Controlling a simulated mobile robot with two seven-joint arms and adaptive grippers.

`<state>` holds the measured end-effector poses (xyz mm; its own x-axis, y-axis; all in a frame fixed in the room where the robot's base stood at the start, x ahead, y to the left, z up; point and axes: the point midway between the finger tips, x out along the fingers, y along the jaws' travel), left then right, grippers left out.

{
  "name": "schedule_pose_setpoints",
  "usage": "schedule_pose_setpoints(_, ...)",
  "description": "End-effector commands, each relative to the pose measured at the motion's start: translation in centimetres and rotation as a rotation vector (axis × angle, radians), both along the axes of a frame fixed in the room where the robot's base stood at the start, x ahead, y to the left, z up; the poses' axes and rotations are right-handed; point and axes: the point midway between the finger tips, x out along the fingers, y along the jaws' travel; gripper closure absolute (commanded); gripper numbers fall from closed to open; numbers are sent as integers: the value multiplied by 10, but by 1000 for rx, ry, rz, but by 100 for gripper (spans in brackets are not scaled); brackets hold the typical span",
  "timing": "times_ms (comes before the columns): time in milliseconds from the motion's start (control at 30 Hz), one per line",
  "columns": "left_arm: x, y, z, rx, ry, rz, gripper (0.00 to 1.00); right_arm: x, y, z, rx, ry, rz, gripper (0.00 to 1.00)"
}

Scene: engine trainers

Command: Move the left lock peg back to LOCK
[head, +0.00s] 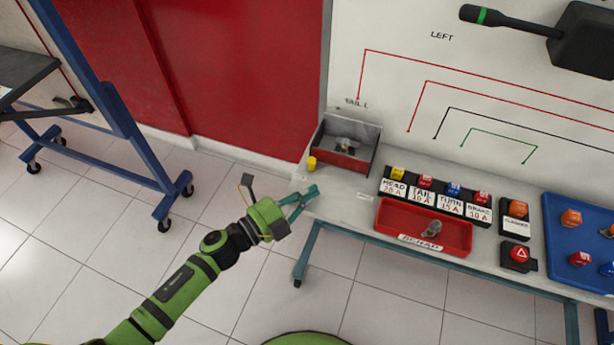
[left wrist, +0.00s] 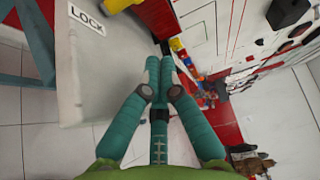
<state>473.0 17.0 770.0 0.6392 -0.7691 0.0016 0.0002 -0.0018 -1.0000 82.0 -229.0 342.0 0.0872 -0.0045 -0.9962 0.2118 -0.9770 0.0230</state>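A short yellow peg (head: 311,163) stands at the left end of the grey bench, beside the lamp box; I take it for the left lock peg. In the left wrist view a yellow piece (left wrist: 118,4) is cut by the top edge, near a white LOCK label (left wrist: 87,20) on the bench top. My left gripper (head: 314,191) is at the bench's left front corner, in front of the peg and apart from it. Its teal fingers converge at the tips (left wrist: 160,62), and nothing shows between them. My right gripper is not in view.
An open lamp box (head: 344,160) stands behind the peg. A red tray (head: 396,222) and labelled fuse blocks (head: 437,200) lie to the right, then a blue tray (head: 560,250). A blue wheeled frame (head: 118,115) stands on the floor at left. The bench front between peg and red tray is mostly clear.

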Motion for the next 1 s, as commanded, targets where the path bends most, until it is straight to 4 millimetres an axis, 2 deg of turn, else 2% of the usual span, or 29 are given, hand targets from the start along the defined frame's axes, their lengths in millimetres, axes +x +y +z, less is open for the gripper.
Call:
schedule_pose_setpoints(33,12,2,1,3,-2,6,100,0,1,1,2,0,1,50)
schedule_pose_setpoints(233,32,1,0,2,-1,4,100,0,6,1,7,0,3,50)
schedule_pose_setpoints(667,36,1,-1,2,1,4,100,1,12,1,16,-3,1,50)
schedule_pose_setpoints(867,50,15,-2,4,-2,5,100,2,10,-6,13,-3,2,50)
schedule_pose_setpoints(1000,50,16,-1,2,1,4,100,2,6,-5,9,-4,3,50)
